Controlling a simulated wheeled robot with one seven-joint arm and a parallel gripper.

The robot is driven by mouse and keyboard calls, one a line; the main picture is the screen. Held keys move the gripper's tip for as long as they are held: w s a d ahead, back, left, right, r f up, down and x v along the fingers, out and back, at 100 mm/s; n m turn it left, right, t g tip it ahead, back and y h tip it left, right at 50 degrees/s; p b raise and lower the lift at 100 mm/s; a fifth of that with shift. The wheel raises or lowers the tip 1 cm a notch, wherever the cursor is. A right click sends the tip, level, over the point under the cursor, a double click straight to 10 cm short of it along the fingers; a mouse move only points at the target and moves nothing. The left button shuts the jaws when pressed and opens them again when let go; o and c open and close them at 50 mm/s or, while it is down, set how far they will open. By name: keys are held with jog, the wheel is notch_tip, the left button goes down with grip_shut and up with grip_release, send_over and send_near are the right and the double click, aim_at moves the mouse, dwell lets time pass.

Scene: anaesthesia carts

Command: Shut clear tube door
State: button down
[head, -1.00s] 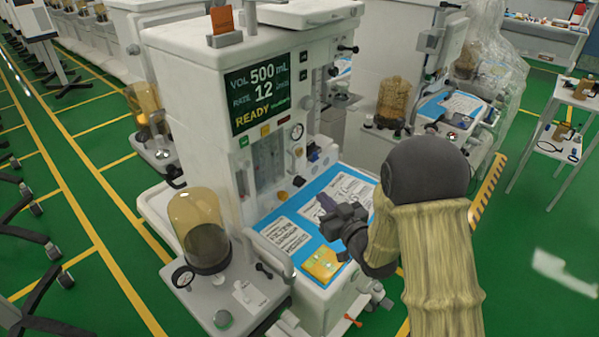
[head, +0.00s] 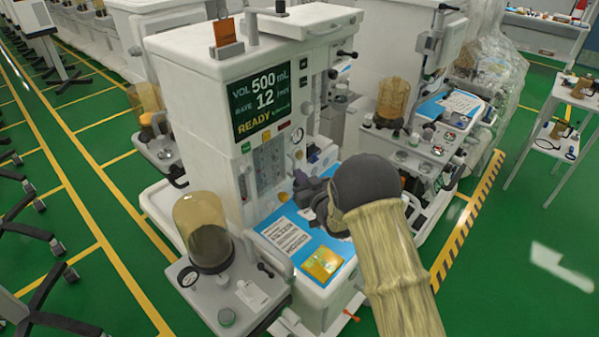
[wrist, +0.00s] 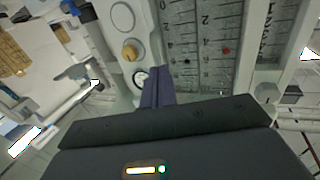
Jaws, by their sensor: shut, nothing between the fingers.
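The clear tube panel (head: 269,162) is on the front of the white anaesthesia machine, below the green screen. The wrist view shows its scaled tubes (wrist: 205,45), with dark and red floats. A pale upright frame edge (wrist: 272,65) stands to their right. The clear door is hard to make out, and I cannot tell how far open it is. My gripper (head: 300,180) is shut and empty, just right of the tube panel and above the blue work surface. In the wrist view its dark fingers (wrist: 157,85) point at the panel near a round gauge; contact is unclear.
The blue work surface (head: 290,212) holds printed sheets and a yellow packet (head: 323,263). An amber dome (head: 203,232) stands at the front left. A yellow knob (wrist: 130,51) sits beside the tubes.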

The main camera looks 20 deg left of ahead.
jog(key=shift+w+a, duration=0.2)
jog(key=shift+w, duration=0.05)
jog(key=w+a+b, duration=0.1)
jog(key=b, duration=0.2)
jog(key=shift+w+r+b, duration=0.1)
jog(key=shift+w+b, duration=0.2)
jog(key=shift+w, duration=0.05)
dwell(0.4)
